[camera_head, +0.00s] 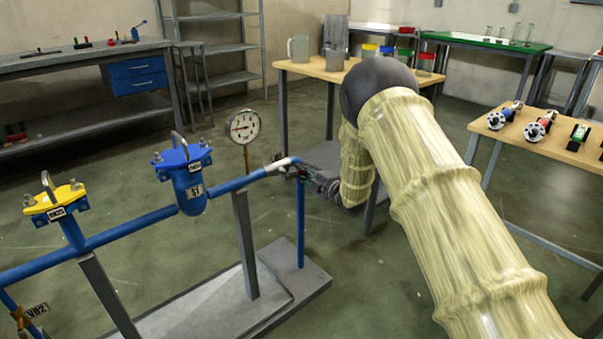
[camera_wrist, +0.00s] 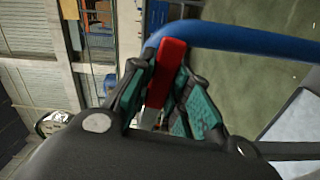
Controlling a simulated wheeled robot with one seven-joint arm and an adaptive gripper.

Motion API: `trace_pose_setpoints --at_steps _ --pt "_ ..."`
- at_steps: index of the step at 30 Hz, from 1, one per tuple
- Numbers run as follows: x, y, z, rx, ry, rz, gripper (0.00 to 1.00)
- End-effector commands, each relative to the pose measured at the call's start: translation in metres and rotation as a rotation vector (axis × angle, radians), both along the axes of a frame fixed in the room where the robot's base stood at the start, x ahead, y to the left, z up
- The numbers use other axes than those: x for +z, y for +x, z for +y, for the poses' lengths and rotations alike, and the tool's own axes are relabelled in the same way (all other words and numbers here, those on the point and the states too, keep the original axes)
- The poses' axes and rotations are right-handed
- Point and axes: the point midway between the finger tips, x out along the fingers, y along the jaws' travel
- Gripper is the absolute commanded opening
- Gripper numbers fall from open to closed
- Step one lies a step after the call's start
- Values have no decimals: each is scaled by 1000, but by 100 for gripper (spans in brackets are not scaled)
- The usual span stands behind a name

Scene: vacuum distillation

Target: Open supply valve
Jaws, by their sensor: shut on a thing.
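The supply valve's red lever handle (camera_wrist: 165,72) shows in the wrist view, lying between my gripper's green-padded fingers. My gripper (camera_wrist: 160,98) is shut on this handle, close beside the blue pipe (camera_wrist: 240,42). In the head view my gripper (camera_head: 297,170) is at the right end of the blue pipe (camera_head: 238,183), where it bends down. There the gripper and arm hide the red handle, and the valve body cannot be made out.
A blue filter (camera_head: 184,178) and a yellow-topped filter (camera_head: 57,203) sit along the pipe to the left. A wooden table (camera_head: 310,68) with containers is behind my arm; another wooden table (camera_head: 545,150) stands right.

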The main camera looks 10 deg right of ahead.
Motion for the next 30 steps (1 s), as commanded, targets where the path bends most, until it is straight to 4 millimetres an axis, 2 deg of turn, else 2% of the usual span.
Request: trace_pose_setpoints --at_steps 7,8,11,23,30 --pt "-1 0 0 -1 0 2 0" --pt "-1 0 0 -1 0 2 22" --pt "-1 0 0 0 0 1 40" --pt "0 -3 -2 0 0 1 41" --pt "0 -29 -19 -1 1 2 41"
